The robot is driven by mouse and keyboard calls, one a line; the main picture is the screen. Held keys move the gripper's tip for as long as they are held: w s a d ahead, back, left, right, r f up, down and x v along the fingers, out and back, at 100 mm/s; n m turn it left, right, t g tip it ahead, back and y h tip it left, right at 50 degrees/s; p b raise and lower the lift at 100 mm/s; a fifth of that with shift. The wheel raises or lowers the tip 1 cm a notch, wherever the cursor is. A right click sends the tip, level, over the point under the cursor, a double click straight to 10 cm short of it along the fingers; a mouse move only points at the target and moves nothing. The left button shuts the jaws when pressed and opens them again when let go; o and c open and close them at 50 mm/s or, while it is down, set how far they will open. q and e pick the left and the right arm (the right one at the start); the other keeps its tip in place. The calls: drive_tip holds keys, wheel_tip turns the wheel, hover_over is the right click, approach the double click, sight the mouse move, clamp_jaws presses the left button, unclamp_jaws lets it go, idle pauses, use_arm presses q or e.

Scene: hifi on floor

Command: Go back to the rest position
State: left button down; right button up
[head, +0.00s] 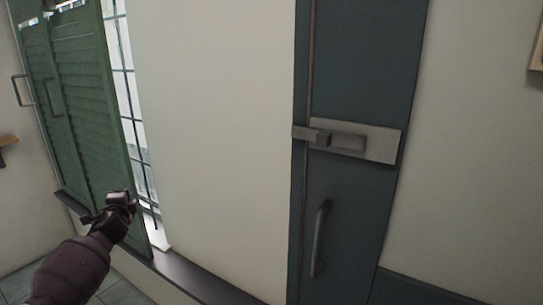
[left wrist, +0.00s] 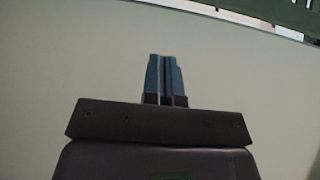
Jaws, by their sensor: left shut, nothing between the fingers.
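My left gripper (head: 122,196) is at the lower left of the head view, in front of the lower part of a green louvred shutter (head: 75,95). In the left wrist view my left gripper (left wrist: 166,62) has its two fingers together, with nothing between them. Pale wall fills most of the background there. My right gripper is in neither view.
A dark blue door (head: 355,55) has a grey sliding latch (head: 365,142) and a vertical handle (head: 319,238). A pale wall (head: 220,120) lies between the door and a barred window (head: 126,75). A dark ledge (head: 195,277) runs along the wall's foot.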

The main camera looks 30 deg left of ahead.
use_arm(q)
drive_tip(key=s+d+f+n+h, duration=0.15)
drive_tip(key=d+f, duration=0.25)
drive_tip(key=d, duration=0.4)
drive_tip(key=d+f+n+h, duration=0.25)
drive_tip(key=d+f, duration=0.25)
drive_tip(key=d, duration=0.3)
drive_tip(key=s+d+f+n+h, duration=0.1)
drive_tip(key=d+f+h, duration=0.25)
drive_tip(key=d, duration=0.45)
drive_tip(key=s+d+f+n+g+h, duration=0.1)
drive_tip(key=s+d+f+n+h, duration=0.1)
drive_tip(key=s+d+f, duration=0.5)
drive_tip(key=s+d+f+n+g+h, duration=0.1)
drive_tip(key=s+d+f, duration=0.5)
drive_tip(key=s+d, duration=0.6)
drive_tip(key=d+n+h, duration=0.1)
drive_tip(key=d, duration=0.2)
drive_tip(key=shift+s+f, duration=0.25)
drive_tip(key=shift+f, duration=0.15)
